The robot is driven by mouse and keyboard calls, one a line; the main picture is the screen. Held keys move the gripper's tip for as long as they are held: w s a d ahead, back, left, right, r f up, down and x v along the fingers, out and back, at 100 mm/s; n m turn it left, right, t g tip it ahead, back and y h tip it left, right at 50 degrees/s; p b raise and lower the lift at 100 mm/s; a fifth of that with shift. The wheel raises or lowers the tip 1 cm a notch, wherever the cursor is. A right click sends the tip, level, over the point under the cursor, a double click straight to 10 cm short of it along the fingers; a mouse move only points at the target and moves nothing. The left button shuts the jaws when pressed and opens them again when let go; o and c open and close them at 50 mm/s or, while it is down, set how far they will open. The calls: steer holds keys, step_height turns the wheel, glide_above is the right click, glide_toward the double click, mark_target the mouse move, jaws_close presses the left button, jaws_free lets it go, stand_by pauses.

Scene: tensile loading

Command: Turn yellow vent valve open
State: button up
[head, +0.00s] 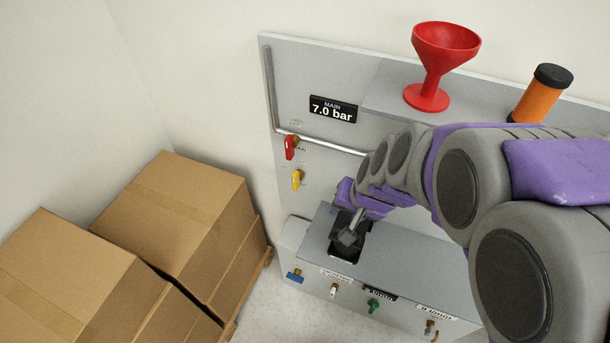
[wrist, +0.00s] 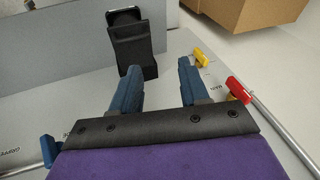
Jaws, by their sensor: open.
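The yellow vent valve (head: 297,180) is a small lever on the grey panel, just below the red valve (head: 291,147). Its yellow handle (wrist: 201,57) also shows in the wrist view, just right of my right finger and apart from it. My gripper (wrist: 158,68) is open, with two blue fingers and nothing between them. In the head view my purple wrist is right of the yellow valve, and the fingertips cannot be made out clearly. The red handle (wrist: 238,90) is at right in the wrist view.
A black holder (wrist: 133,45) stands close beyond my left finger. A red funnel (head: 440,60) and an orange bottle (head: 540,95) stand on the upper ledge. The lower box has several small valves, one blue (head: 295,275). Cardboard boxes (head: 175,215) fill the left side.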

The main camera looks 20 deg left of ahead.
steer(key=w+a+f+m+t, duration=0.1)
steer(key=w+a+f+t, duration=0.1)
steer(key=w+a+f, duration=0.3)
steer(key=w+a+f+t+p, duration=0.1)
steer(key=w+a+f, duration=0.1)
steer(key=a, duration=0.6)
steer(key=w+a+f+m+t, duration=0.1)
steer(key=w+a+f+t, duration=0.1)
steer(key=w+a+f, duration=0.3)
steer(key=n+t+h+p, duration=0.1)
steer(key=t+h, duration=0.4)
steer(key=t, duration=0.5)
glide_toward(295, 183)
steer(key=w, duration=0.2)
steer(key=w+b, duration=0.1)
steer(key=w, duration=0.1)
steer(key=w+d, duration=0.1)
steer(key=w, duration=0.1)
steer(key=shift+f, duration=0.2)
steer(key=w, duration=0.2)
steer(key=w+a+b, duration=0.1)
steer(key=w, duration=0.1)
steer(key=shift+w+f, duration=0.2)
steer(key=shift+w, duration=0.1)
steer(key=shift+w+d+r, duration=0.15)
steer(key=shift+w+d, duration=0.05)
steer(key=shift+w, duration=0.15)
steer(key=shift+d+r, duration=0.1)
steer(key=shift+d, duration=0.2)
